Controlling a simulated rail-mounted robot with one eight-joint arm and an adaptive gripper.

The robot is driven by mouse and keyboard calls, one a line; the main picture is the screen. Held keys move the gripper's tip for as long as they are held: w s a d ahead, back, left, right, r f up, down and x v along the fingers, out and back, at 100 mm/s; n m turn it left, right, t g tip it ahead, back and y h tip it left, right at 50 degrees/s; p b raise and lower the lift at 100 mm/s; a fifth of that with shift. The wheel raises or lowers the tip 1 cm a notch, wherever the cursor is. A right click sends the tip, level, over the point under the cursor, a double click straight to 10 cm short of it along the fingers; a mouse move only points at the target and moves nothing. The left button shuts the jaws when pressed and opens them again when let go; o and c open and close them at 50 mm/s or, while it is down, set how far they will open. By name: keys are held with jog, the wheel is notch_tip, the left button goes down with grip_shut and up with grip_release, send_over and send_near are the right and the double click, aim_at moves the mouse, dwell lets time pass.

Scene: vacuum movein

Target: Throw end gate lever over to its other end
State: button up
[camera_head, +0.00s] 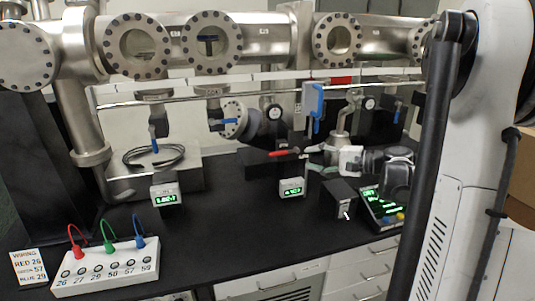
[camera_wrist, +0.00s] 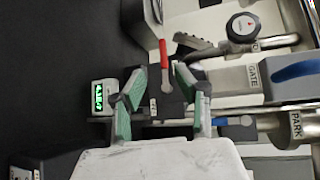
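A red lever (camera_wrist: 163,55) stands on a dark block (camera_wrist: 172,102) with a small label too small to read surely. The lever also shows in the head view (camera_head: 284,153), lying roughly level above the bench. My gripper (camera_wrist: 161,74) is open, its green-padded fingers on either side of the lever's line. The lever's red grip reaches between and past the fingertips, and I see no clear contact. In the head view my gripper (camera_head: 309,161) is just right of the lever, pointing left. I cannot tell the exact depth gap.
A small green display (camera_wrist: 104,95) is beside the left finger. A blue handle (camera_wrist: 296,70) near a GATE label and a blue lever (camera_wrist: 220,121) are to the right. A round gauge (camera_wrist: 243,26) and steel pipes crowd the area.

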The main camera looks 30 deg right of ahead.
aim_at(280, 154)
jog(key=x, duration=0.8)
jog(key=d+x, duration=0.1)
jog(key=x, duration=0.3)
jog(key=shift+w+a+p, duration=0.25)
jog(key=shift+w+p, duration=0.15)
jog(key=shift+w, duration=0.25)
jog(key=shift+c, duration=0.4)
grip_shut()
